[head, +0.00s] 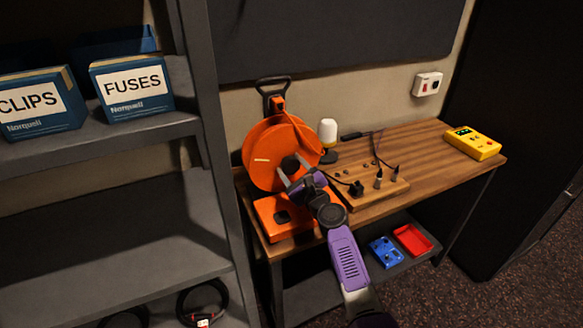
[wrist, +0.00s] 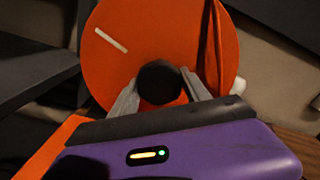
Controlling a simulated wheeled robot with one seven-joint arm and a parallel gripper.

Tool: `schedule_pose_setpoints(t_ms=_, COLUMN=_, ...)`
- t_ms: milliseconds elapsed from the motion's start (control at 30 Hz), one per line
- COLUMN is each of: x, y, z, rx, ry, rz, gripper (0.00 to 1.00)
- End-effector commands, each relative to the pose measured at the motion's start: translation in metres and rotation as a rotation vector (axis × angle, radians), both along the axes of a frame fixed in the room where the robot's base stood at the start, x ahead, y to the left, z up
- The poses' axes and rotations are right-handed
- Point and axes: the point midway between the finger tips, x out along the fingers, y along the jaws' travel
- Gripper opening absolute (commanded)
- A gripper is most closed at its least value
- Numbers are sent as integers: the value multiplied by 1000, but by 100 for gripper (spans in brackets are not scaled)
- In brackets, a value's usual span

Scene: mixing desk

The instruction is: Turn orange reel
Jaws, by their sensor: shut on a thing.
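The orange reel (head: 262,152) stands upright on an orange base (head: 270,228) at the left end of the wooden desk. A pale line marks its face at the left, and a black knob (wrist: 160,82) sticks out of the face. My gripper (head: 287,170) is in front of the reel, with its fingers shut on the black knob. In the wrist view, the reel (wrist: 125,60) fills the upper middle, and my gripper's grey fingers (wrist: 160,92) sit on both sides of the knob. Part of the base is hidden by my arm.
Right of the reel stand a white-topped lamp (head: 328,132) and a wooden board (head: 375,187) with plugs and cables. A yellow meter (head: 473,143) lies at the right end of the desk (head: 430,150). A grey shelf (head: 110,140) with blue boxes stands close on the left.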

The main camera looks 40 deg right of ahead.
Motion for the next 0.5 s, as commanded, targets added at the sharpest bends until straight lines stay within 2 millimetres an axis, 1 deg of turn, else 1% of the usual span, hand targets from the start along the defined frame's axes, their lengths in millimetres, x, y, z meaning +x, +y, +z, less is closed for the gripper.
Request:
schedule_pose_setpoints(t_ms=100, x=-1, y=-1, z=-2, rx=1, ry=3, rz=-3, gripper=0)
schedule_pose_setpoints(t_ms=133, x=-1, y=-1, z=-2, rx=1, ry=3, rz=-3, gripper=59)
schedule_pose_setpoints(t_ms=200, x=-1, y=-1, z=-2, rx=1, ry=2, rz=-2, gripper=73)
schedule_pose_setpoints(t_ms=233, x=-1, y=-1, z=-2, rx=0, ry=2, rz=-2, gripper=77)
schedule_pose_setpoints(t_ms=500, x=0, y=0, z=-1, rx=-1, ry=1, rz=-1, gripper=77)
